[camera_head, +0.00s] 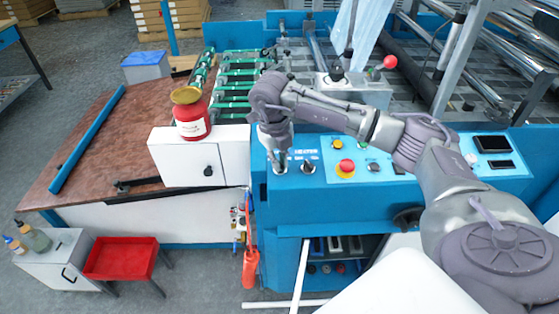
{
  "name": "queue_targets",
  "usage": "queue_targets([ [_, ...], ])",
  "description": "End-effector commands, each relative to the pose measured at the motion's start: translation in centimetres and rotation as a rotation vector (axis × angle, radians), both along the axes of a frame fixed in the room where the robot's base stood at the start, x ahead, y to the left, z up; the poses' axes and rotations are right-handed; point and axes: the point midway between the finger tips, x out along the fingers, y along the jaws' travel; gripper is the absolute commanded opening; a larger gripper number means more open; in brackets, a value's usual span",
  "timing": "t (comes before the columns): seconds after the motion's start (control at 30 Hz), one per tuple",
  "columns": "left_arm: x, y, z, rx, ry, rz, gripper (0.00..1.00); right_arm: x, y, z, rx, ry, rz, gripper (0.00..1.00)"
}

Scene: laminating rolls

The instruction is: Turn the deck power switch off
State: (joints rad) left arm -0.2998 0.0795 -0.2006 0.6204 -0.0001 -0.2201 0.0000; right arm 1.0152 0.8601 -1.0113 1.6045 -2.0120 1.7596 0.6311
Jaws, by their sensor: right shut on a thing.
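The blue control panel (420,178) of the laminating machine shows in the head view. My right gripper (279,163) points down at the panel's left end. It is shut on a small switch there, which I take for the deck power switch; the fingers mostly hide it, so I cannot read its label or position. My left gripper is not in view.
A red jar (192,115) with a tan lid stands on a white box (180,165) at left. Green rollers (236,88) lie behind the gripper.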

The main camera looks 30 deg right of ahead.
Motion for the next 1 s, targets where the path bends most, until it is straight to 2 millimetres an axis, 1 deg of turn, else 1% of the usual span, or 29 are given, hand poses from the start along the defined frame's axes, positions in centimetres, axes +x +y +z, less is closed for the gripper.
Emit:
queue_targets([
  [0.03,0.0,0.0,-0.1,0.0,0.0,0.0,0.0,-0.4,0.2,-0.7,0.0,0.018,0.007,0.0],
  [0.2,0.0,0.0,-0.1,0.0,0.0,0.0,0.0,-0.4,0.2,-0.7,0.001,0.018,0.007,0.0],
  [0.23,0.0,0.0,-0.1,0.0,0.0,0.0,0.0,-0.4,0.2,-0.7,0.001,0.018,0.007,0.14],
  [0.37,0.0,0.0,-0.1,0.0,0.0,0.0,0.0,-0.4,0.2,-0.7,0.0,0.018,0.006,0.35],
  [0.83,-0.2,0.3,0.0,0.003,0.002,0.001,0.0,-0.2,0.1,-0.1,-0.001,0.007,0.001,0.35],
  [0.93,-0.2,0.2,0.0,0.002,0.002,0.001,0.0,-0.1,0.2,0.9,0.0,0.004,0.002,0.35],
  [1.0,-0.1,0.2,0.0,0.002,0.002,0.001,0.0,0.0,0.3,2.0,0.001,0.002,0.003,0.35],
])
